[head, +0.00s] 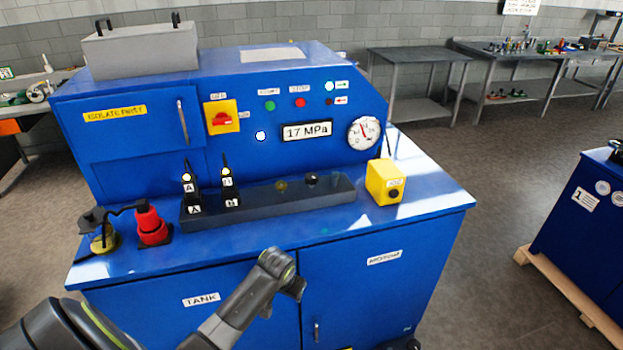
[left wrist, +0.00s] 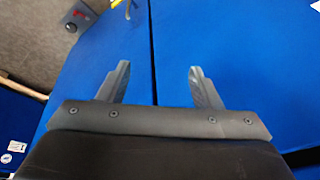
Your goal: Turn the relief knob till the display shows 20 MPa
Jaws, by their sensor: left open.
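The display (head: 307,131) on the blue panel reads 17 MPa. No label that I can read marks the relief knob. A black round knob (head: 312,178) and a dull yellow one (head: 281,186) stand on the dark manifold block (head: 262,205), and I cannot tell which part is the relief knob. A red cylindrical part (head: 151,226) stands at the left of the bench top. My left arm reaches in front of the cabinet doors in the head view, where its fingers cannot be made out. My left gripper (left wrist: 158,76) is open and empty in the left wrist view, over a blue surface.
A round dial gauge (head: 364,133), a red rotary switch on a yellow plate (head: 222,117) and several lamps sit on the panel. Two black levers with lit tops stand at the manifold's left. A yellow box (head: 385,182) stands at right. The front bench top is mostly clear.

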